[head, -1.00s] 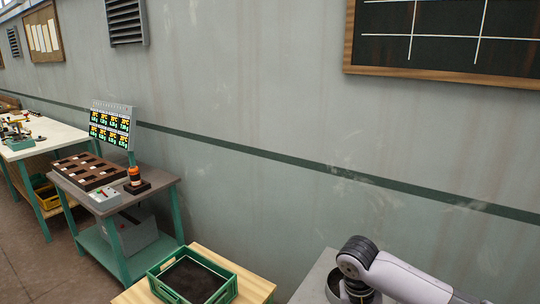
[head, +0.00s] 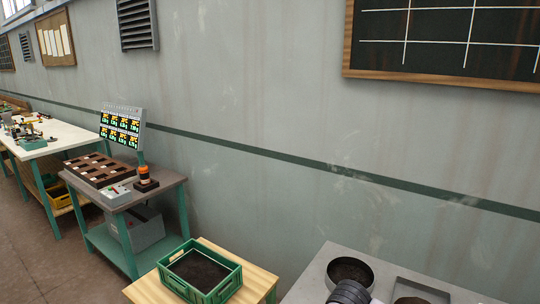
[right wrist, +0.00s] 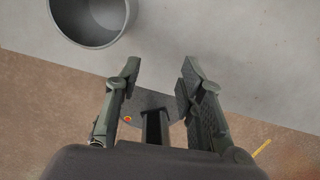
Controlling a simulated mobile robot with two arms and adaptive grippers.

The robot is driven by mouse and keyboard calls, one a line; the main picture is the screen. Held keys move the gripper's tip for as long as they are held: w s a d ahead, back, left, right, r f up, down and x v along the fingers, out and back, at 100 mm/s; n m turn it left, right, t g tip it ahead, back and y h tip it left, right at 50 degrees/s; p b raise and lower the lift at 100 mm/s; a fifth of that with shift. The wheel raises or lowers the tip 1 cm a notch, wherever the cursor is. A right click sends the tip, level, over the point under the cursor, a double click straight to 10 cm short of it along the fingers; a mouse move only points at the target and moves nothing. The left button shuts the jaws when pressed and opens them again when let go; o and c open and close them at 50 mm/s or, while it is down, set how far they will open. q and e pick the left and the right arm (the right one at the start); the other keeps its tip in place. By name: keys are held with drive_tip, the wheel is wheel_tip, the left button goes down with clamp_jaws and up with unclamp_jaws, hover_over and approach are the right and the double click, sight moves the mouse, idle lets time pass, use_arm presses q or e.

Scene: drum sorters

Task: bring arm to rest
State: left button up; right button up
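My right gripper (right wrist: 160,72) shows in the right wrist view. Its two fingers are apart with nothing between them. It hangs by the edge of a grey surface (right wrist: 240,50), with the floor below. A round grey container (right wrist: 118,38) stands on that surface at the upper left, apart from the fingers. In the head view, only a dark ringed part at the bottom edge seems to be my arm; no gripper shows there. My left gripper is in neither current view.
A grey table (head: 330,262) at lower right holds a round pan (head: 368,284) and a recessed tray (head: 425,284). A green crate (head: 229,281) of dark material stands on a wooden table (head: 258,281). Further left is a workbench (head: 168,181) with a brown compartment tray (head: 97,170) and a display (head: 122,125).

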drive_tip(key=s+a+f+m, duration=0.1)
drive_tip(key=s+a+f+m+y, duration=0.1)
drive_tip(key=s+a+m, duration=0.1)
drive_tip(key=s+a+m+y, duration=0.1)
drive_tip(key=s+a, duration=0.1)
drive_tip(key=shift+s+a+f+m+t, duration=0.25)
drive_tip(key=shift+f+m+t, duration=0.05)
drive_tip(key=shift+f, duration=0.1)
drive_tip(key=s+a+m+t+y, duration=0.1)
drive_tip(key=s+m+y, duration=0.1)
drive_tip(key=s+m, duration=0.45)
drive_tip(key=s+d+f+m+t+h, duration=0.1)
drive_tip(key=s+d+f+m+h, duration=0.15)
drive_tip(key=s+d+m, duration=1.2)
drive_tip(key=w+a+f+m+g, duration=0.1)
drive_tip(key=a+f, duration=0.1)
drive_tip(key=f, duration=1.1)
drive_tip(key=w+a+f+m, duration=0.1)
drive_tip(key=w+f+m, duration=0.1)
drive_tip(key=f, duration=1)
drive_tip(key=s+d+f+g, duration=0.1)
drive_tip(key=s+d+f, duration=0.2)
drive_tip(key=s+f, duration=1.2)
drive_tip(key=shift+s+f+n+h, duration=0.3)
drive_tip(key=shift+s+f+h, duration=0.05)
drive_tip(key=shift+s, duration=0.5)
